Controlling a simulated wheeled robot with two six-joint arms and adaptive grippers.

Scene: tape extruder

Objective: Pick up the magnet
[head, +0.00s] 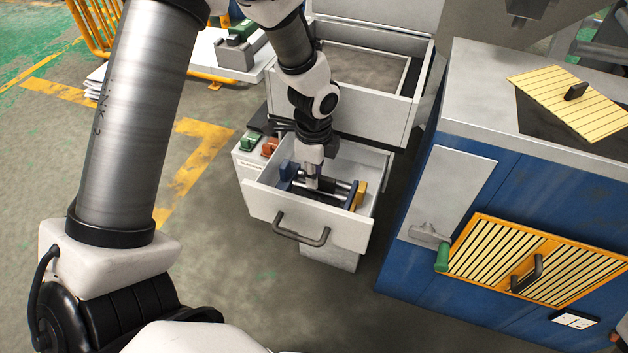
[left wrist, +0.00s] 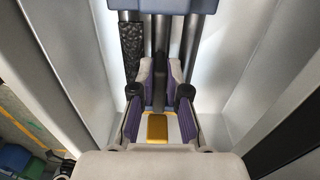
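The magnet (head: 329,184) appears to be the piece lying in the open drawer, with dark and metallic rods between a blue end and a yellow end. In the left wrist view its rods (left wrist: 190,38) run up to the blue end, and one rod is rough and black. The yellow end (left wrist: 157,128) shows low between my fingers. My left gripper (head: 313,182) points down into the drawer. In the left wrist view its purple-padded fingers (left wrist: 160,78) stand apart on both sides of the middle rod. Contact with the rod cannot be seen. My right gripper is not in view.
The drawer (head: 340,234) has walls close around the gripper and a dark front handle (head: 300,230). A larger open tray (head: 340,120) stands behind it. Green (head: 250,141) and red (head: 269,147) controls sit at left. A blue machine (head: 400,262) stands at right, with a floor gap between.

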